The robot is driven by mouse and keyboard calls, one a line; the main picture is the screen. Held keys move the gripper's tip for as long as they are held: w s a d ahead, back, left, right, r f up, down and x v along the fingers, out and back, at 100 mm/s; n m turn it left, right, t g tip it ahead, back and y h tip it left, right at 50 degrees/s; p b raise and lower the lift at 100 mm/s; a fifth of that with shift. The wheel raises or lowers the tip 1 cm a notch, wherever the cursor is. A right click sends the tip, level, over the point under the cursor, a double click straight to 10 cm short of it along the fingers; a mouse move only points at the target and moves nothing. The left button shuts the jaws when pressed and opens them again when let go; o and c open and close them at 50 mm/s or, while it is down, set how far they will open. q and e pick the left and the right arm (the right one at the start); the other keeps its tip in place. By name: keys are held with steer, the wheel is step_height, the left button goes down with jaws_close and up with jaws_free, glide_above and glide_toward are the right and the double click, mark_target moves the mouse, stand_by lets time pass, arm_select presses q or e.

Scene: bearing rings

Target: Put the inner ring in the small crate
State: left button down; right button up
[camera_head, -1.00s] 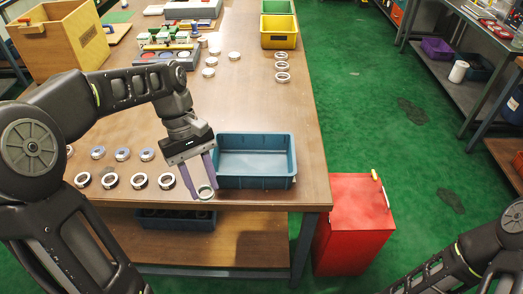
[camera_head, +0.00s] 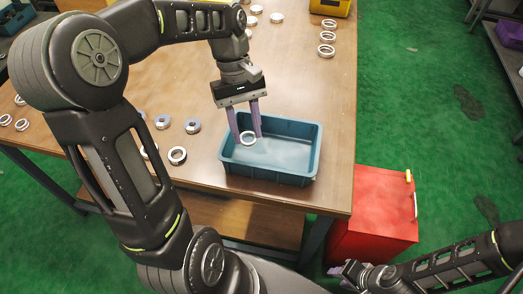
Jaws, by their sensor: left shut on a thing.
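The small crate (camera_head: 290,172) is a blue open-topped box near the front edge of the wooden table. My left gripper (camera_head: 248,137) points down over the crate's left part. It is shut on the inner ring (camera_head: 248,138), a silvery ring held between the purple fingertips. The ring appears within the crate's outline; its height above the crate floor is hard to tell. My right gripper (camera_head: 352,272) is low at the bottom, off the table in front of the red cabinet, and its fingers are too unclear to judge.
More rings, such as a dark one (camera_head: 177,155) and a blue-centred one (camera_head: 192,126), lie left of the crate. Several rings (camera_head: 327,37) lie farther back. A red cabinet (camera_head: 375,210) stands beside the table's right edge. The table behind the crate is largely clear.

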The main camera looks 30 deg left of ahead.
arm_select(q)
glide_above(248, 159)
step_height(248, 159, down, 5)
steer(key=shift+f, duration=0.1)
steer(key=shift+f, duration=1.85)
steer(key=shift+f, duration=0.15)
steer(key=c, duration=1.2)
jaws_free()
